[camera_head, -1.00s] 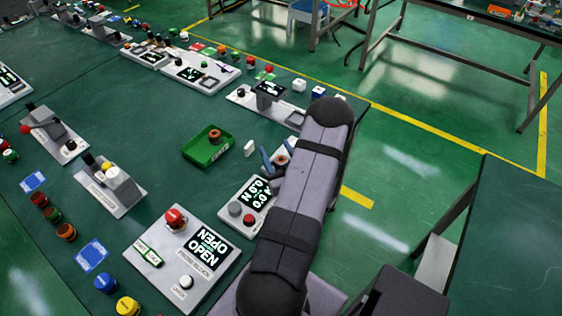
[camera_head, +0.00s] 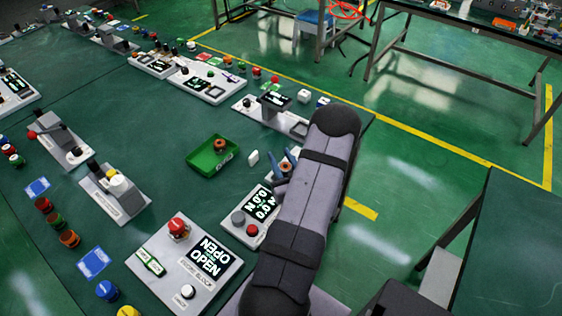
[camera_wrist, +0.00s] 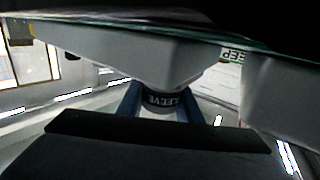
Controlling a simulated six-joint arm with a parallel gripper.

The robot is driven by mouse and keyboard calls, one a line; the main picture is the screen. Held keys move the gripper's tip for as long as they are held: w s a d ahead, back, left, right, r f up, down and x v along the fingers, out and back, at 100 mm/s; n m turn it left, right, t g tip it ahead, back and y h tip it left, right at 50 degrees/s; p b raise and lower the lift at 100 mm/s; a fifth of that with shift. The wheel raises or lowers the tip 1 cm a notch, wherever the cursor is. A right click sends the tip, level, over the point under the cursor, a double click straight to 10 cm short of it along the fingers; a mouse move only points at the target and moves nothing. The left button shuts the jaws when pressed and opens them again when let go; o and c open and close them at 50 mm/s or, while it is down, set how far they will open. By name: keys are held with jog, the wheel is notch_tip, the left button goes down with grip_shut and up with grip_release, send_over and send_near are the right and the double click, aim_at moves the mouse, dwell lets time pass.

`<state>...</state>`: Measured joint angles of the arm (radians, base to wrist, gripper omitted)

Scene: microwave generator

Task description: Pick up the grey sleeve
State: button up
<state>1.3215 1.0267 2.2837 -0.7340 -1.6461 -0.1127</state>
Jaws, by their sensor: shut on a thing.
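My gripper (camera_head: 284,163) shows as two blue fingers beside the upper end of the grey arm in the head view. In the wrist view my gripper (camera_wrist: 160,104) is shut on a short dark round piece with "SLEEVE" lettering on its band, the grey sleeve (camera_wrist: 162,99). A finger lies on each side of it. The upper part of the sleeve meets a pale grey body above it in the picture; I cannot tell whether they touch.
A green tray (camera_head: 201,166) with a brown ring (camera_head: 219,145) stands left of my gripper. A display box (camera_head: 240,226) is just below it. A larger box reading OPEN (camera_head: 172,285) stands at the front. Several coloured knobs and fixtures line the table.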

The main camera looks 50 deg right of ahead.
notch_tip(320, 180, up, 8)
jog(key=shift+r, duration=0.15)
dwell(1.6)
jog(key=shift+f, duration=4.75)
jog(key=shift+f, duration=0.15)
jog(key=shift+f, duration=0.15)
jog(key=o, duration=1.2)
jog(key=shift+c, duration=0.2)
